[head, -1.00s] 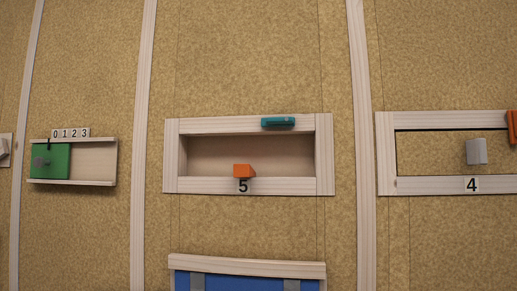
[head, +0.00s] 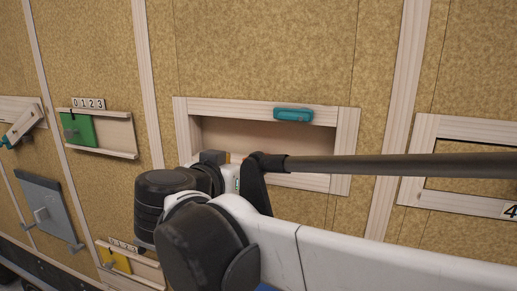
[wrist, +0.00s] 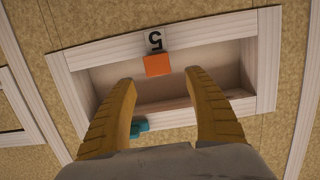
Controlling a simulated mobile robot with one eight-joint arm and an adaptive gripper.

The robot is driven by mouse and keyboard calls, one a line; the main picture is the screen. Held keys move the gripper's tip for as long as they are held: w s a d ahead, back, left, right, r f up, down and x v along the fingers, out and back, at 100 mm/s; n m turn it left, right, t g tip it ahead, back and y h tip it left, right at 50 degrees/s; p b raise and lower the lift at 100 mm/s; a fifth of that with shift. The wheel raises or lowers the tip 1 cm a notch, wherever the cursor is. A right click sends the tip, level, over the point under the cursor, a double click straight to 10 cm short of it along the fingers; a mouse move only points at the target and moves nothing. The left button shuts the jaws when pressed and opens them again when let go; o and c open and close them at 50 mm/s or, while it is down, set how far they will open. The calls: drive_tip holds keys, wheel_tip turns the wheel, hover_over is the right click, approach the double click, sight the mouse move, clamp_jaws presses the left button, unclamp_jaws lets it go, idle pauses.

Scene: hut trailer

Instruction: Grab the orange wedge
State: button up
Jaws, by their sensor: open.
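The wrist view is upside down, so this is the niche's lower edge. My gripper (wrist: 160,82) is open, its two yellow fingers apart and nothing between them. The wedge lies beyond the fingertips, roughly centred between them; I cannot tell how far. In the head view my arm covers the wedge and the lower part of the niche (head: 350,150).
A teal object (head: 293,115) sits on the niche's upper frame; it also shows beside the left finger in the wrist view (wrist: 139,128). A green sliding panel (head: 80,131) is left of the niche. Another wooden frame (head: 415,160) is at the right.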

sight(258, 156)
drive_tip(key=x, duration=0.3)
drive_tip(key=shift+w+d+f+p, duration=0.1)
drive_tip(key=shift+w+f+p, duration=0.05)
drive_tip(key=shift+w+p, duration=0.2)
drive_tip(key=p+x, duration=0.2)
drive_tip(key=x, duration=0.3)
drive_tip(key=shift+w+d+f, duration=0.15)
drive_tip(key=shift+w, duration=0.1)
drive_tip(key=shift+s, duration=0.25)
drive_tip(key=c, duration=1.3)
